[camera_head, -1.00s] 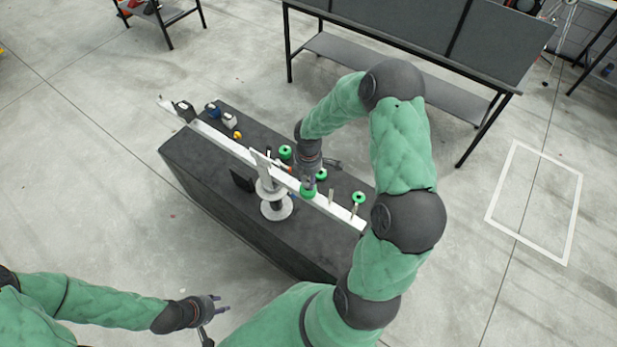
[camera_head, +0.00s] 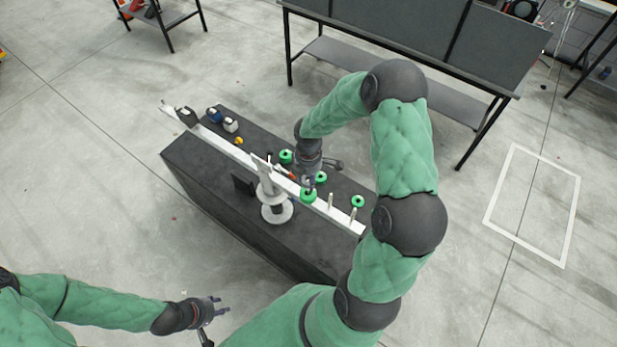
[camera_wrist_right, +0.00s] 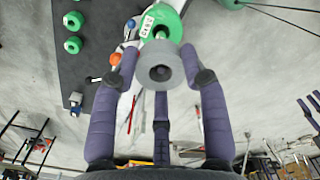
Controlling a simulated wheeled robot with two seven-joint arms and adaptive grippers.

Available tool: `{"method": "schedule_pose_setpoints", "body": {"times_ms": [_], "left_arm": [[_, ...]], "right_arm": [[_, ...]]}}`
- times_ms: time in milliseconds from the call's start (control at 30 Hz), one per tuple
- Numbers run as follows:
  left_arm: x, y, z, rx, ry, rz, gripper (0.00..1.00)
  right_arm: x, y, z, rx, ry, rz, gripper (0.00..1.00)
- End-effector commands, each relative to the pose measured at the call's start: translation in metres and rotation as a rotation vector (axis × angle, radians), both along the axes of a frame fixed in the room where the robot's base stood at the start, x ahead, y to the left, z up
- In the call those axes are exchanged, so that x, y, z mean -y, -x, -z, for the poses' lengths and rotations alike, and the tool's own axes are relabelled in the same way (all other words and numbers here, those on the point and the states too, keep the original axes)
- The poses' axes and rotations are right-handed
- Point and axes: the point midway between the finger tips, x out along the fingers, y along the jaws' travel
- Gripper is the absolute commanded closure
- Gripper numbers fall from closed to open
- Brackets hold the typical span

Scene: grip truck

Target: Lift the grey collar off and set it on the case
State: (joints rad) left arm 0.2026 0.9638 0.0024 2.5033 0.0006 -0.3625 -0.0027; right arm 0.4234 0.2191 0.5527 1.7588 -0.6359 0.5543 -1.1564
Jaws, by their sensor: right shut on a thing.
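My right gripper (camera_wrist_right: 160,72) is shut on the grey collar (camera_wrist_right: 162,62), a short round piece with a hole, held between its fingertips in the right wrist view. Behind the collar is a green wheel (camera_wrist_right: 160,20) with a white label; I cannot tell whether the two touch. In the head view my right gripper (camera_head: 309,181) is just above a green wheel (camera_head: 308,196) at the white rail, and the collar is too small to make out. The dark case (camera_head: 215,180) lies under the rail. My left gripper (camera_head: 222,306) is open and empty, left of the case.
A white stand with a round base (camera_head: 277,212) is at the case's near side. Other green wheels (camera_head: 358,201) and two short pins (camera_head: 353,215) are near its right end. Small blue and white items (camera_head: 230,124) are at the far left. A grey bench (camera_head: 400,45) stands behind.

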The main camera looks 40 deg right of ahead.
Motion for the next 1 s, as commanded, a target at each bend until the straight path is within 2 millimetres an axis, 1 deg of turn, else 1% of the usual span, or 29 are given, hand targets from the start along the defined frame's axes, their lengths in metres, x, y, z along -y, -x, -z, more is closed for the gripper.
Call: {"method": "schedule_pose_setpoints", "body": {"times_ms": [200,567,1000], "left_arm": [[0.0,0.0,-0.006,0.0,0.0,0.0,0.65],[0.0,0.0,-0.007,0.0,0.0,0.0,0.65],[0.0,0.0,-0.024,0.0,0.0,0.0,0.65]], "right_arm": [[0.0,0.0,-0.008,0.0,0.0,0.0,0.79],[0.0,0.0,-0.009,0.0,0.0,0.0,0.79],[0.0,0.0,-0.032,0.0,0.0,0.0,0.79]]}}
